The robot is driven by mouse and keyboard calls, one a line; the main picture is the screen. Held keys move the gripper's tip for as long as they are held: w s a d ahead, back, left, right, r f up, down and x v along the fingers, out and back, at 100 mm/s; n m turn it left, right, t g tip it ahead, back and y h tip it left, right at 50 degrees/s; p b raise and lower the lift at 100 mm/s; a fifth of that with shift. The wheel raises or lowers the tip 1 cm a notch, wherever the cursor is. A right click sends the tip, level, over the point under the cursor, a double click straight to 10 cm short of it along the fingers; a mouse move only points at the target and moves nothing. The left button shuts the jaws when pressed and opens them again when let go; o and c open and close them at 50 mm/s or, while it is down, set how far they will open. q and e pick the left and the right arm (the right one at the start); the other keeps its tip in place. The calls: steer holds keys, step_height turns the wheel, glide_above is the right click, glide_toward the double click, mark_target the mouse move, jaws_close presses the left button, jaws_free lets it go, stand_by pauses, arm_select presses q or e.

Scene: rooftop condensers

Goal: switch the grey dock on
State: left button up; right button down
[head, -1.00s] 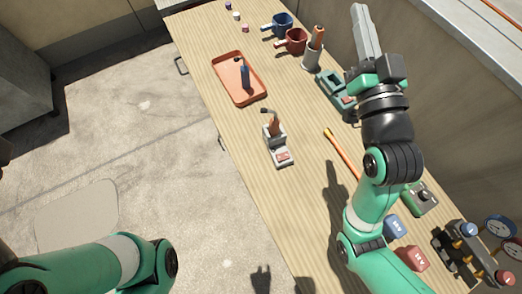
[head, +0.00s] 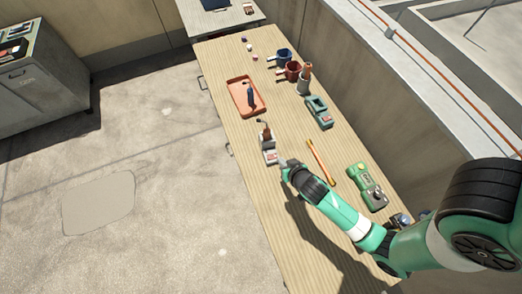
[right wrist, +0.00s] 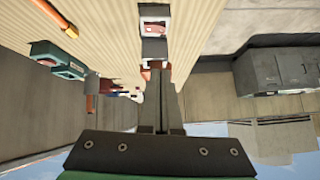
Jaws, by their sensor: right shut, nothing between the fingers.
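The grey dock (head: 269,156) stands on the wooden table in the head view, with a brown-handled tool (head: 266,134) upright in it. In the right wrist view the dock (right wrist: 155,45) is at the top, with a reddish switch-like patch (right wrist: 153,26) on its pale face. Whether that is on or off I cannot tell. My right gripper (head: 284,163) is shut and empty, close to the right of the dock's near end. The right wrist view shows its fingers (right wrist: 161,95) together, pointing toward the dock. Contact is unclear. My left gripper is out of view.
An orange tray (head: 262,103) with a dark tool lies beyond the dock. A teal dock (head: 319,112), an orange rod (head: 322,162) and a green device (head: 368,187) are to the right. Mugs (head: 284,56) stand farther back. A wall borders the table's right side.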

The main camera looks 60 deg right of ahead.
steer(key=shift+w, duration=0.1)
steer(key=shift+d+f, duration=0.1)
steer(key=b, duration=0.4)
glide_above(268, 155)
steer(key=s+a, duration=0.1)
steer(key=s, duration=0.2)
steer(key=f, duration=0.7)
steer(key=shift+w+f, duration=0.2)
steer(key=shift+w, duration=0.05)
steer(key=f, duration=0.2)
steer(key=shift+a+f+b, duration=0.3)
steer(key=shift+w+f, duration=0.15)
steer(key=shift+f, duration=0.25)
steer(key=shift+f, duration=0.1)
